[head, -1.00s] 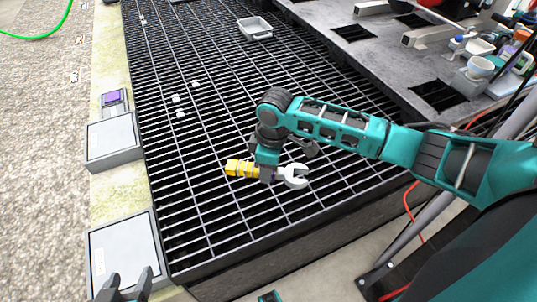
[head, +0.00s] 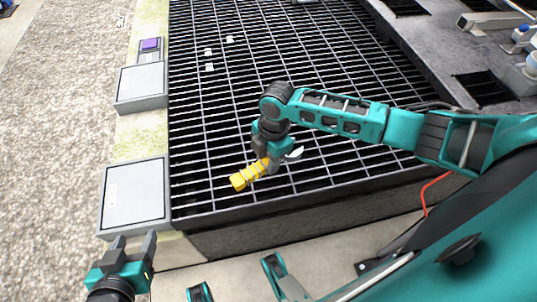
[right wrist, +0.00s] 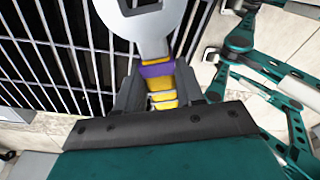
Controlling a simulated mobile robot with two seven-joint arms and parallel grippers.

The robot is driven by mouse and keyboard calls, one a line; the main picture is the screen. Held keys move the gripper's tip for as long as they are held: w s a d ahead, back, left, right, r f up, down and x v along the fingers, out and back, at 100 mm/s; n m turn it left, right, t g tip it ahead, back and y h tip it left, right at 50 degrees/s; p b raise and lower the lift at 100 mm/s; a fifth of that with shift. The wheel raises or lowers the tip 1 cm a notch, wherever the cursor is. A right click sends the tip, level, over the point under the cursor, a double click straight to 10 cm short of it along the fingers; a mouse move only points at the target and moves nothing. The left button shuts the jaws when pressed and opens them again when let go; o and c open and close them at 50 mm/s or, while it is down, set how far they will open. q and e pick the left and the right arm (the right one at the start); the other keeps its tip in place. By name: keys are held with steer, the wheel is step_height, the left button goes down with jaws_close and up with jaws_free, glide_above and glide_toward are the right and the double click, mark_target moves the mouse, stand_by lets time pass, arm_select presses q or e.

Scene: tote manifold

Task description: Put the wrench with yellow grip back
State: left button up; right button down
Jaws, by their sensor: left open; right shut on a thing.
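The wrench with yellow grip (head: 249,174) is in my right gripper (head: 270,160), held over the black grating. Its yellow handle points down-left in the head view and its grey open-ended head shows to the right of the fingers. My left gripper (head: 133,246) is open and empty at the lower left, in front of the nearer grey box.
Black grating (head: 215,120) fills the middle. Two grey-topped boxes (head: 135,195) stand on the left ledge, with a purple item (head: 150,44) beyond. Small white pieces (head: 209,67) lie on the grating. A grey slab with square openings (head: 440,50) is at right.

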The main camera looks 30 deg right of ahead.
steer(key=b, duration=0.6)
glide_above(267, 181)
steer(key=f, duration=0.5)
steer(key=shift+d+f, duration=0.2)
steer(key=shift+f, duration=0.1)
steer(key=shift+f+b, duration=0.25)
steer(key=shift+b, duration=0.15)
steer(key=shift+f, duration=0.15)
steer(key=shift+f+b, duration=0.45)
steer(key=shift+f, duration=0.15)
steer(key=c, duration=0.6)
jaws_free()
